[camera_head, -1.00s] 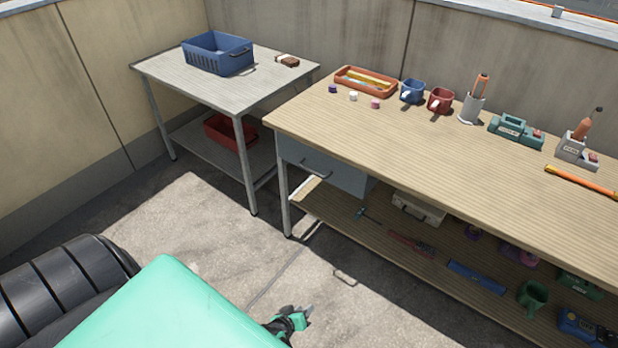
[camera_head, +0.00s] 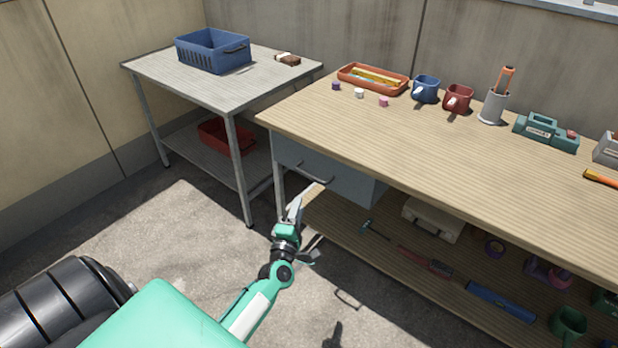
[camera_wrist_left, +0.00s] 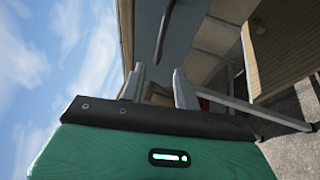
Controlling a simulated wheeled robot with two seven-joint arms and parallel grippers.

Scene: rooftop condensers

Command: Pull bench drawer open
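The bench drawer (camera_head: 345,182) is a blue-grey box front under the left end of the wooden-topped bench (camera_head: 430,145). It looks shut, flush beneath the bench edge. Its bar handle (camera_head: 316,180) also shows in the left wrist view (camera_wrist_left: 164,30), beyond the fingertips. My left gripper (camera_head: 296,208) is just below and in front of the handle, apart from it. In the left wrist view its two fingers (camera_wrist_left: 159,78) stand apart with nothing between them. My right gripper is not in view.
The bench's lower shelf (camera_head: 335,232) holds several tools and a pale case (camera_head: 433,219). A metal side table (camera_head: 205,88) with a blue basket (camera_head: 213,52) stands to the left, with a red bin (camera_head: 226,135) below.

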